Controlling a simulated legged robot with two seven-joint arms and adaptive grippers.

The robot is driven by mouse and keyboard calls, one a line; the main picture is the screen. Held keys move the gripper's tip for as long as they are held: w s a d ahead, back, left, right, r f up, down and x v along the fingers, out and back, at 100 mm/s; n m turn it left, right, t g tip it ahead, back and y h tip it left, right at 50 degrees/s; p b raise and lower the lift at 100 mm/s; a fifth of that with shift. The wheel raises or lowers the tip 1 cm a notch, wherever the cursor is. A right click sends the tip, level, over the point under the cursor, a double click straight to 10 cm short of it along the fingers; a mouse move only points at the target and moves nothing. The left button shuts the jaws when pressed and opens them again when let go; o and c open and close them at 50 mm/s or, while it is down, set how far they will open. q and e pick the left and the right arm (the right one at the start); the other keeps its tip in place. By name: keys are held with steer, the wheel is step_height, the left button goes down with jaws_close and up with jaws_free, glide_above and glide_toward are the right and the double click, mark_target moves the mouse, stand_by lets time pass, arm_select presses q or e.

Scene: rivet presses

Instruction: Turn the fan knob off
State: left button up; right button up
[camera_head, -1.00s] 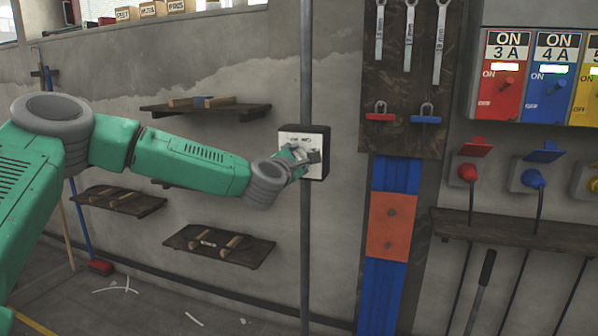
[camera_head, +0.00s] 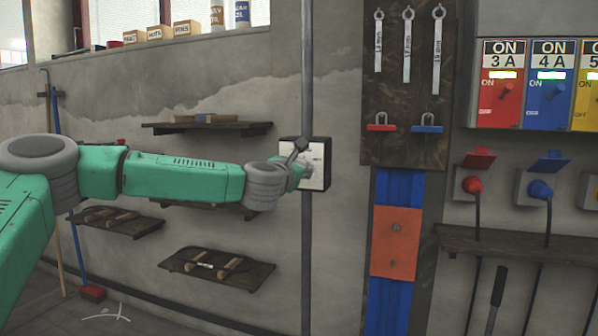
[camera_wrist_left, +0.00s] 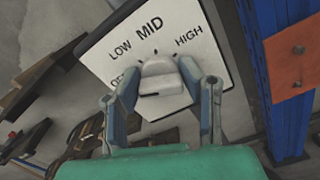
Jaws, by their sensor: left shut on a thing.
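The fan control box (camera_head: 321,155) is a white-faced panel with a dark surround, fixed to a vertical pipe on the wall. In the left wrist view its face (camera_wrist_left: 112,52) carries the words LOW, MID and HIGH, and a partly covered label at lower left. The pale fan knob (camera_wrist_left: 161,78) sits below MID. My left gripper (camera_wrist_left: 163,90) has its two fingers on either side of the knob and is shut on it. In the head view my left gripper (camera_head: 301,165) is at the box and hides the knob. My right gripper is not in view.
Wall shelves (camera_head: 216,268) hang left of the box. To the right are a dark tool board (camera_head: 405,90) with wrenches and padlocks, a blue post (camera_head: 384,303) with an orange plate (camera_head: 397,243), and red and blue switch panels (camera_head: 502,85).

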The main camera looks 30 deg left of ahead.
arm_select(q)
steer(key=shift+f, duration=0.45)
steer(key=o, duration=1.1)
steer(key=shift+o, duration=0.3)
steer(key=shift+w+r, duration=0.1)
steer(key=shift+a+r, duration=0.1)
steer(key=shift+s+r, duration=0.1)
steer(key=shift+s, duration=0.25)
steer(key=v, duration=1.1)
steer(key=shift+s+f, duration=0.15)
steer(key=shift+f, duration=0.1)
